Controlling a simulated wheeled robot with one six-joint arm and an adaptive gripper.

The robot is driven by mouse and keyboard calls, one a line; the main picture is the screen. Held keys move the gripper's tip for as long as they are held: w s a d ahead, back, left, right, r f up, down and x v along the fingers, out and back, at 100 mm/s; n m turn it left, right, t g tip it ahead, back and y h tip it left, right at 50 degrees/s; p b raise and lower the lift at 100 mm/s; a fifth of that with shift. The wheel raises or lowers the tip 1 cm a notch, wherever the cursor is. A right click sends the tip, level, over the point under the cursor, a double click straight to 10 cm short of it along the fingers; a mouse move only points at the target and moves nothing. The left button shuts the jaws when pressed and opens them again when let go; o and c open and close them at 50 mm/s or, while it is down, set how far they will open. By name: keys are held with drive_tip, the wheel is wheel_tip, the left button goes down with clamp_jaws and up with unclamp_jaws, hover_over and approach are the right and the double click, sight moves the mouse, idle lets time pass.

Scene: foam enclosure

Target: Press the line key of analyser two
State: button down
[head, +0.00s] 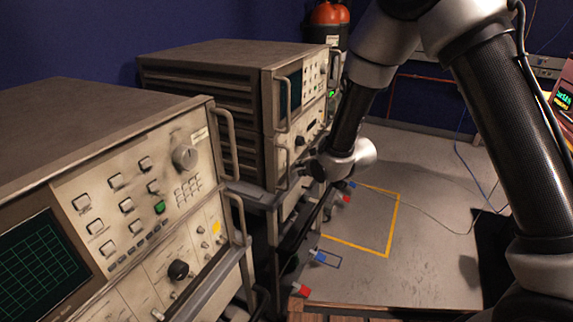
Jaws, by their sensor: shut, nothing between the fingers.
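Two beige analysers with front handles stand side by side. The near analyser (110,135) is at the left, with a green-grid screen (40,258), grey keys, a round knob and one green key (159,207). The farther analyser (205,65) stands behind it, its front seen at a steep angle. I cannot read which is number two, nor any line key label. My gripper (308,171) is small and dark, at the end of the wrist, near the lower front of the farther analyser. It looks shut and empty; I cannot tell whether it touches anything.
Dark racks carry the analysers. A yellow-taped rectangle (388,254) marks the grey floor, with cables and red and blue items near the racks. An orange-topped container (329,14) stands at the back. A lit display (564,98) is at the right edge. Open floor lies right of the racks.

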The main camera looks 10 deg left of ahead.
drive_tip(key=shift+w+a, duration=0.1)
drive_tip(key=shift+a, duration=0.3)
drive_tip(key=shift+w+a, duration=0.2)
drive_tip(key=shift+a, duration=0.3)
idle(0.7)
idle(0.3)
drive_tip(key=shift+s+d, duration=0.2)
drive_tip(key=shift+d, duration=0.3)
drive_tip(key=shift+s+d, duration=0.15)
drive_tip(key=shift+d, duration=0.3)
drive_tip(key=shift+s+d, duration=0.35)
drive_tip(key=shift+d, duration=0.6)
drive_tip(key=shift+s+d, duration=0.3)
drive_tip(key=shift+d, duration=0.6)
drive_tip(key=shift+s+d, duration=0.35)
drive_tip(key=shift+d, duration=0.6)
